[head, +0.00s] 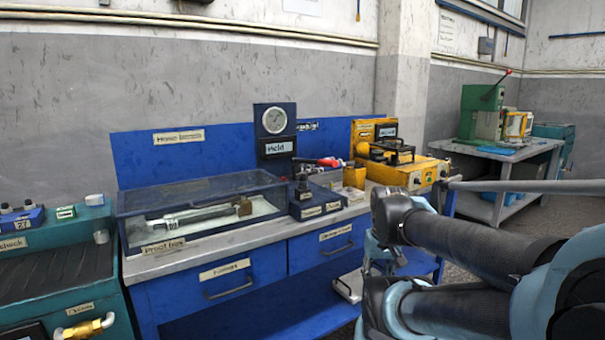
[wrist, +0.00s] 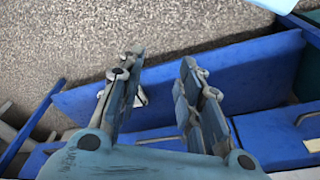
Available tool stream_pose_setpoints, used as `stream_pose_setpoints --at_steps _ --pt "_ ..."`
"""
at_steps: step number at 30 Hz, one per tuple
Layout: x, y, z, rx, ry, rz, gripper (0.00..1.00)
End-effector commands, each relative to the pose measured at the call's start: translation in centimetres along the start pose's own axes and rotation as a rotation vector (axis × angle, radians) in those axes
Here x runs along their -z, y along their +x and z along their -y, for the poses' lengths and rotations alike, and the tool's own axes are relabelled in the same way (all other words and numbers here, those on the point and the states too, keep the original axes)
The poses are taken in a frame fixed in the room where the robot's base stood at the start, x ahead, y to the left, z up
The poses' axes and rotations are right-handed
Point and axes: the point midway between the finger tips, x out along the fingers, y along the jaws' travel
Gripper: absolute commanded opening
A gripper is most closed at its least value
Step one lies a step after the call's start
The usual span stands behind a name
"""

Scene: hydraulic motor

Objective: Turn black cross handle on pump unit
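The blue pump unit (head: 318,203) stands on the workbench, right of the glass-lidded box, below a round gauge (head: 274,121). A dark upright fitting (head: 304,180) rises from it, with a black top that may be the cross handle; its shape is too small to tell. A red-handled lever (head: 330,162) sticks out to its right. My gripper (wrist: 160,72) is open and empty in the wrist view, pointing down past the blue bench over the floor. In the head view it is low, in front of the bench and right of the pump unit, partly hidden by my arm.
A clear-lidded proof box (head: 205,207) covers the bench's left part. A yellow unit (head: 418,172) with a black frame stands at the right end. Blue drawers (head: 228,287) and a lower shelf lie below. A green machine (head: 481,112) stands on a table behind right.

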Motion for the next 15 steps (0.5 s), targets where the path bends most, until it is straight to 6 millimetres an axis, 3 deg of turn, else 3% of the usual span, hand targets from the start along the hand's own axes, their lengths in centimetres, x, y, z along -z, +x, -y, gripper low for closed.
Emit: stream_pose_setpoints --at_steps 4,6,8,11,15 --pt "0.0 0.0 0.0 0.000 0.000 0.000 0.33" --pt "-0.1 -0.2 0.0 0.000 0.001 -0.003 0.44" --pt "-0.5 -1.0 0.1 0.001 0.004 -0.010 0.44" --pt "0.8 -2.5 0.3 0.003 0.024 -0.005 0.44" --pt "4.4 -6.4 0.8 0.009 0.082 0.012 0.44"
